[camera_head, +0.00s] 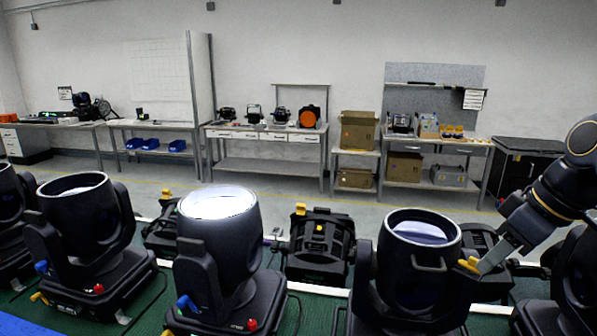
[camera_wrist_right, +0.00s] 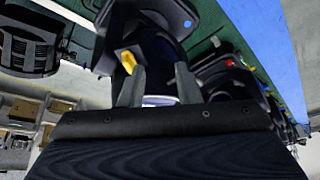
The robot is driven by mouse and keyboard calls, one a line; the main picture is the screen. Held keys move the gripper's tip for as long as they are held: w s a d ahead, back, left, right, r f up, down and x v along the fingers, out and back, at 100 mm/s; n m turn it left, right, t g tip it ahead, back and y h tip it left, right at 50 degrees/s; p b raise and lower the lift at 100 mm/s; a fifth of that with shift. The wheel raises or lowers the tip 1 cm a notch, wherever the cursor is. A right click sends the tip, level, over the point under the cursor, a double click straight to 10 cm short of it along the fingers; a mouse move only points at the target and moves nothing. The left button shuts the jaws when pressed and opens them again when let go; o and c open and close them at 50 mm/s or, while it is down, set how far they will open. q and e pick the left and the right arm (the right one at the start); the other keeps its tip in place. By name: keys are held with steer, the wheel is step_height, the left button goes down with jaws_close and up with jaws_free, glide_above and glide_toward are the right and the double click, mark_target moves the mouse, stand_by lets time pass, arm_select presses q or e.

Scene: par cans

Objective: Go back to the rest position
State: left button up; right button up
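My right gripper (camera_head: 486,265) comes in from the right beside the black moving-head light (camera_head: 420,262) at right of centre. In the right wrist view its two grey fingers (camera_wrist_right: 158,78) stand apart with nothing between them that I can see held. A yellow knob (camera_wrist_right: 127,61) shows just beyond the left finger; I cannot tell whether they touch. A yellow piece (camera_head: 468,265) also shows by the fingertips in the head view. Black par cans sit behind the front row, one in the middle (camera_head: 319,246) and one at left (camera_head: 160,232). My left gripper is not in view.
More moving-head lights stand along the front, at centre (camera_head: 232,255) and left (camera_head: 85,235), on a green surface (camera_head: 150,318). Beyond is open grey floor (camera_head: 240,185). Workbenches (camera_head: 262,134) with boxes and blue bins line the wall.

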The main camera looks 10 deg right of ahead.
steer(key=s+a+f+m, duration=0.2)
steer(key=s+a+f, duration=0.2)
steer(key=f, duration=0.3)
steer(key=s+a+f+m+t, duration=0.1)
steer(key=s+a+f+m, duration=0.2)
steer(key=s+a+f, duration=0.2)
steer(key=s+a+f+m+y, duration=0.1)
steer(key=s+a+f, duration=0.4)
steer(key=f, duration=0.6)
steer(key=shift+s+m+t+b, duration=0.3)
steer(key=shift+s+m+b, duration=0.1)
steer(key=shift+m, duration=0.4)
steer(key=shift+f, duration=0.1)
